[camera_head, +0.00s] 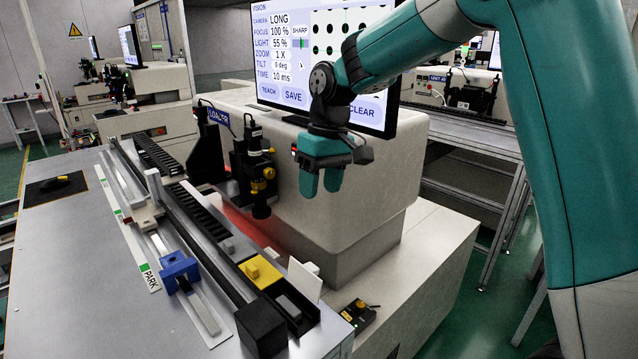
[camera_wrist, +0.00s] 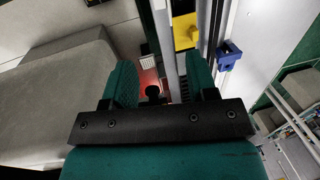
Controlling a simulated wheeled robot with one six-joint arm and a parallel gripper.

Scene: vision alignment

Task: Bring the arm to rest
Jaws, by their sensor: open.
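My arm (camera_head: 560,130) is teal and comes in from the right, bending over to the left. My gripper (camera_head: 321,188) hangs pointing down in front of the vision monitor (camera_head: 345,50) and beside the beige machine housing (camera_head: 365,175). Its two teal fingers are apart with nothing between them. In the wrist view, my gripper (camera_wrist: 160,82) shows both fingers spread, with the machine and rail below. The gripper touches nothing that I can see.
A black camera unit (camera_head: 258,165) stands left of my gripper. A blue clamp (camera_head: 180,268) sits on a rail by a green PARK label (camera_head: 150,278). A yellow block (camera_head: 260,270) and a white plate (camera_head: 304,280) stand near the front. Green floor (camera_head: 470,300) is open at right.

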